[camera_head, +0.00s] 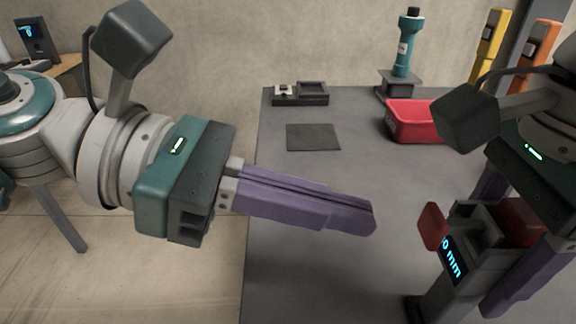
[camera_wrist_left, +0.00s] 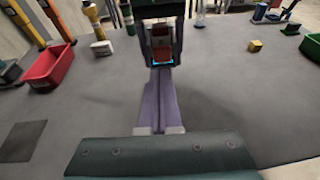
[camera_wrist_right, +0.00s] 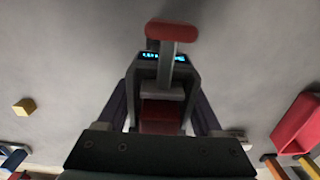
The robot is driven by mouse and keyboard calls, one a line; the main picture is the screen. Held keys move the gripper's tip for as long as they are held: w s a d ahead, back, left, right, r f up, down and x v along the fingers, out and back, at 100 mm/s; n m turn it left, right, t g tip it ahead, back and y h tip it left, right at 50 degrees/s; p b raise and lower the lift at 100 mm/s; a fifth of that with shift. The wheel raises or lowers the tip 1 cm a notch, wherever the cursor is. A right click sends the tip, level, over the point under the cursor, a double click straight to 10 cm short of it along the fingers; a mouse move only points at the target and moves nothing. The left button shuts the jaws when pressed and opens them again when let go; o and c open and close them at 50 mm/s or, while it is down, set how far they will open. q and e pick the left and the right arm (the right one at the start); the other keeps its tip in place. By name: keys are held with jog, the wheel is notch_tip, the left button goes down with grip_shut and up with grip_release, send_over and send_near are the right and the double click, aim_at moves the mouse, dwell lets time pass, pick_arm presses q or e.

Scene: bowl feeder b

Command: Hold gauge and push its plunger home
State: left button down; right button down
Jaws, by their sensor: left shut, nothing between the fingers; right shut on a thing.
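The gauge (camera_head: 462,262) is a dark grey block with a lit blue display, of which "0 mm" is readable. Its red plunger head (camera_head: 432,226) stands out from the body on a grey stem, clear in the right wrist view (camera_wrist_right: 171,31). My right gripper (camera_head: 495,245) is shut on the gauge, with purple fingers on both sides of it, above the table. My left gripper (camera_head: 366,220) is shut and empty, its purple fingers pointing right toward the plunger head with a gap between. In the left wrist view, the gauge (camera_wrist_left: 160,68) is straight ahead of these fingers.
The grey table (camera_head: 300,270) has free room at its middle. A dark mat (camera_head: 313,137), a small grey tray unit (camera_head: 301,94), a red bin (camera_head: 408,125) and a teal column (camera_head: 404,55) stand toward the back. A yellow block (camera_wrist_right: 24,106) lies apart on the table.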

pick_arm(q)
jog(key=v, duration=0.8)
jog(key=shift+a, duration=0.25)
pick_arm(e)
jog(key=shift+d+f, duration=0.1)
jog(key=shift+d, duration=0.1)
grip_release()
pick_arm(q)
jog(key=shift+d, duration=0.1)
